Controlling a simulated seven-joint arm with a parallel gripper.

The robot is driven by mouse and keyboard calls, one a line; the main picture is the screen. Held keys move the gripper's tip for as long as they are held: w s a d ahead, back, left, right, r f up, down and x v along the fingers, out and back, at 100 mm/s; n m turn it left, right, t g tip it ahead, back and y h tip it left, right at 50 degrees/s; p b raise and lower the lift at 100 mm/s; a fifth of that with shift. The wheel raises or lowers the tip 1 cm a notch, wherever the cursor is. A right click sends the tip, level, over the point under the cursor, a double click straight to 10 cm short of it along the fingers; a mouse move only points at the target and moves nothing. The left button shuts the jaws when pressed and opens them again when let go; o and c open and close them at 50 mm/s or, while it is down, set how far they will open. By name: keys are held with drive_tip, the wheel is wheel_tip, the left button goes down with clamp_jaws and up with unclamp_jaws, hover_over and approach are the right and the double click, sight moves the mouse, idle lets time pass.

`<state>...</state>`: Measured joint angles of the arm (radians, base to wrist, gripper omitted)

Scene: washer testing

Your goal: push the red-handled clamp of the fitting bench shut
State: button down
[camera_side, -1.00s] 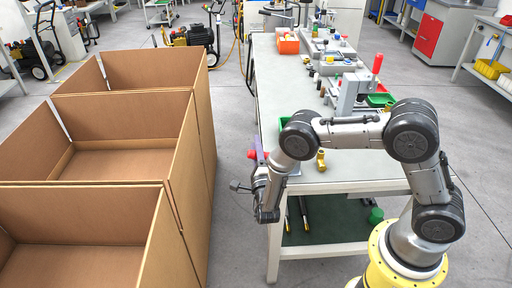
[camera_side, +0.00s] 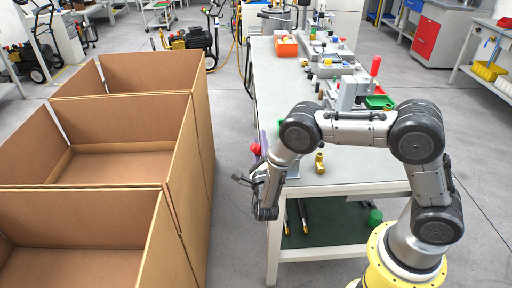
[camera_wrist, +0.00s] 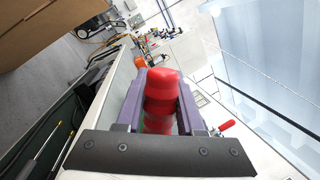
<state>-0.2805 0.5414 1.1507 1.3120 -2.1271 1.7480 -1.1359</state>
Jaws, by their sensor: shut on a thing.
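The red-handled clamp stands on a grey fixture on the bench, its red handle (camera_side: 376,65) upright. In the wrist view a red handle (camera_wrist: 227,125) shows to the right, beyond my gripper, and seems to be the same one. My gripper (camera_wrist: 163,88) has purple fingers shut on a rounded red cylinder (camera_wrist: 162,95). In the side view my gripper (camera_side: 261,144) is at the bench's near left edge, well away from the clamp, with the red cylinder (camera_side: 255,149) at its tip. My arm hides part of the gripper there.
The bench top (camera_side: 300,72) carries a brass fitting (camera_side: 320,162) near its front, a green bin (camera_side: 379,102) beside the clamp fixture and an orange bin (camera_side: 286,47) at the back. Large open cardboard boxes (camera_side: 205,130) stand left of the bench, with a floor gap between.

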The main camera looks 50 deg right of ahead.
drive_tip(key=s+d+r+m+g+h, duration=0.2)
drive_tip(key=s+d+r+m+g, duration=0.2)
drive_tip(key=m, duration=1)
drive_tip(key=shift+s+d+r, duration=0.2)
drive_tip(key=shift+s+d, duration=1.15)
drive_tip(key=shift+s, duration=0.05)
drive_tip(key=c, duration=0.5)
unclamp_jaws()
drive_tip(key=v, duration=1.4)
drive_tip(key=shift+w, duration=0.15)
